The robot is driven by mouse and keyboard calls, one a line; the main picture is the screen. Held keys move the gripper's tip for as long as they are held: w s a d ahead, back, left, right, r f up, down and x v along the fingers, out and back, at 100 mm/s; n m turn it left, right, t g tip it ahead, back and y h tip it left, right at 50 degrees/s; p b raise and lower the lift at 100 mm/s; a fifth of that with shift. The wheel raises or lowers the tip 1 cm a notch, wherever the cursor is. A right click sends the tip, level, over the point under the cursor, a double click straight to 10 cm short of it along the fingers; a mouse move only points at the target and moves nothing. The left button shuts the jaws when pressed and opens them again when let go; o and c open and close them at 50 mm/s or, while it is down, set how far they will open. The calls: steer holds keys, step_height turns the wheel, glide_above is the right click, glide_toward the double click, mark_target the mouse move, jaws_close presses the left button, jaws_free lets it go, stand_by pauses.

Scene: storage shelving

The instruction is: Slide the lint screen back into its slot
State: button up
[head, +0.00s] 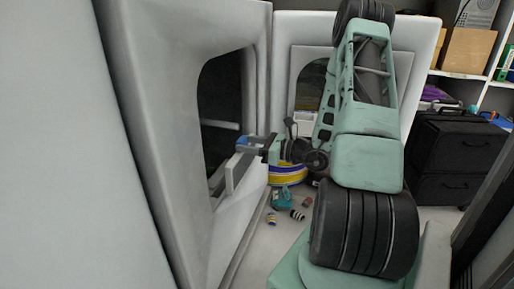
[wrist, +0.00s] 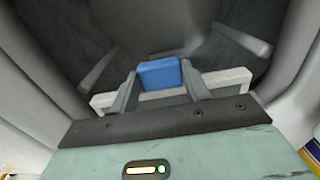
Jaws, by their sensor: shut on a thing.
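My gripper (head: 256,147) is at the round dark opening (head: 222,95) of a white machine on the left in the head view. In the wrist view my gripper (wrist: 159,82) is shut on the blue handle (wrist: 158,74) of the lint screen. The screen's pale frame (wrist: 225,81) spreads to both sides beyond the fingers. In the head view the lint screen (head: 234,172) is held at the opening's front edge. Its lower part lies close to the white rim; I cannot tell whether it touches. The slot cannot be made out in either view.
Inside the drum (wrist: 190,35) are pale raised bars. A second white machine (head: 400,50) stands behind my arm. Black cases (head: 458,145) and shelves stand at right.

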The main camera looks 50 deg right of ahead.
steer(key=shift+w+a+f+b, duration=0.3)
steer(key=shift+w+f+b, duration=0.25)
steer(key=shift+w, duration=0.25)
steer(key=shift+w+a+f+b, duration=0.25)
steer(key=shift+w+f+b, duration=0.25)
steer(key=shift+w, duration=0.35)
steer(key=shift+w+a+f+b, duration=0.3)
steer(key=shift+w+f+b, duration=0.2)
steer(key=shift+w, duration=0.3)
steer(key=shift+f, duration=0.25)
steer(key=shift+f+b, duration=1.3)
steer(key=shift+f, duration=1.2)
steer(key=shift+f+b, duration=1.15)
steer(key=shift+f, duration=0.75)
steer(key=o, duration=1.1)
